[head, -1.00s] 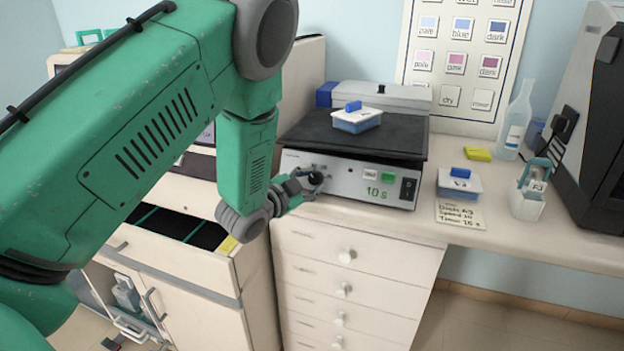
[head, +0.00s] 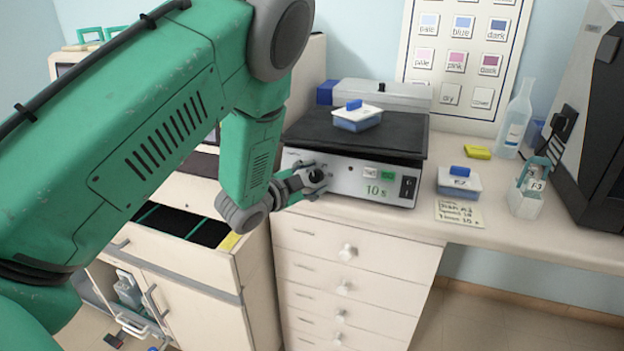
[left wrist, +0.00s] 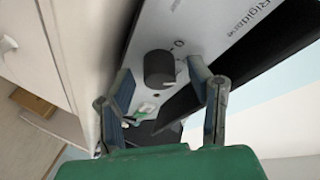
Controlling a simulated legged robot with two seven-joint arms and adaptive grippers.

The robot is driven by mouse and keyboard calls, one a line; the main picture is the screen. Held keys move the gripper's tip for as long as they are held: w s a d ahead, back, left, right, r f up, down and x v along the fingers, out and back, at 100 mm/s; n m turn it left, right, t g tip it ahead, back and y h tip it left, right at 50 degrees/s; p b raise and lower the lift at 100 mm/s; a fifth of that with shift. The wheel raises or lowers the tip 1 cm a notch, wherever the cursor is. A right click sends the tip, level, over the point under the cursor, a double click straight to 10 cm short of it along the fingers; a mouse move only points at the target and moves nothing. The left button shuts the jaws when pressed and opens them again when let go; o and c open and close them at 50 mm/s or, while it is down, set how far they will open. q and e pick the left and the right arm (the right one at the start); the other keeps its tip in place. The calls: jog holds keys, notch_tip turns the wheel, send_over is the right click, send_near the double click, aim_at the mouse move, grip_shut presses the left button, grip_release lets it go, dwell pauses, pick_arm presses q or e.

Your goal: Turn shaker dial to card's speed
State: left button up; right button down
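The shaker (head: 345,183) stands on the bench with a black platform and a front panel showing a green "10 s". Its dark round dial (head: 317,176) is at the left of the panel. My left gripper (head: 314,178) is at the dial. In the left wrist view the dial (left wrist: 159,69) shows between the two spread fingers (left wrist: 160,75), with gaps at its sides. The handwritten card (head: 460,213) lies on the bench to the right; its lines are too blurred to read surely. My right gripper is not in view.
A lidded blue dish (head: 358,119) sits on the shaker platform. An open drawer (head: 180,226) lies below my left arm.

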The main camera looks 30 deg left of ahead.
pick_arm(q)
jog(key=shift+s, duration=0.1)
jog(key=shift+s, duration=0.15)
jog(key=s+a+r, duration=0.1)
jog(key=s, duration=1)
jog(key=shift+s+r, duration=0.15)
jog(key=shift+r, duration=0.25)
jog(key=shift+f, duration=0.1)
